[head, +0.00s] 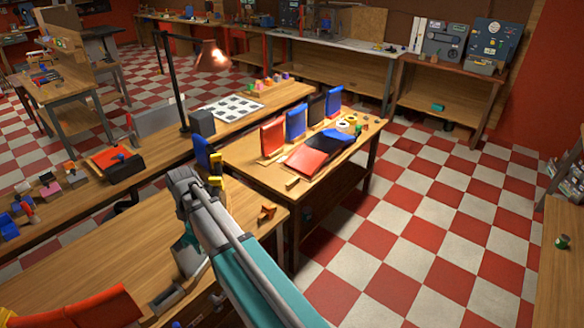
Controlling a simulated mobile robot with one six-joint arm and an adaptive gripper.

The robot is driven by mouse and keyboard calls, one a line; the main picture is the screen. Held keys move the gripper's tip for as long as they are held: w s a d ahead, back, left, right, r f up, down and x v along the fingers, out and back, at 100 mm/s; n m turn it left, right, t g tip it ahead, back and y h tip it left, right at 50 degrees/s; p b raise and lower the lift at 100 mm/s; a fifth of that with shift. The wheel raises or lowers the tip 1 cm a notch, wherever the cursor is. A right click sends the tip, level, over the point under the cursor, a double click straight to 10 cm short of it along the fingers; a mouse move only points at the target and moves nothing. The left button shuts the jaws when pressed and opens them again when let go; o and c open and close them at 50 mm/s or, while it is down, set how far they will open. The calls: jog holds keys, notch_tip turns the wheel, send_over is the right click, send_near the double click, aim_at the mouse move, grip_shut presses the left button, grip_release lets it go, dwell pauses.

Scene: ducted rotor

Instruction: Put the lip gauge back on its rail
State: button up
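I cannot tell for sure which item is the lip gauge or which is its rail. A small orange-brown piece (267,212) lies on the bench near the front corner, right of my arm. Small wooden strips, one of them a pale strip (292,183), lie by the upright panels on the bench behind. My grey and teal arm reaches up from the bottom edge and bends at its top. Its lower link drops behind the near part of the arm, and I cannot make out my gripper or anything in it.
Red panel (272,138), blue panel (295,122) and black panel (316,108) stand on the middle bench (236,152). A red and blue folded piece (312,155) lies before them. A lit lamp (214,56) rises behind. Checkered floor (420,220) is clear at right.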

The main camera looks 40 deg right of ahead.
notch_tip(320, 180, down, 7)
jog(key=b, duration=0.5)
jog(key=shift+b, duration=0.3)
jog(key=shift+s+r, duration=0.1)
jog(key=shift+s, duration=0.05)
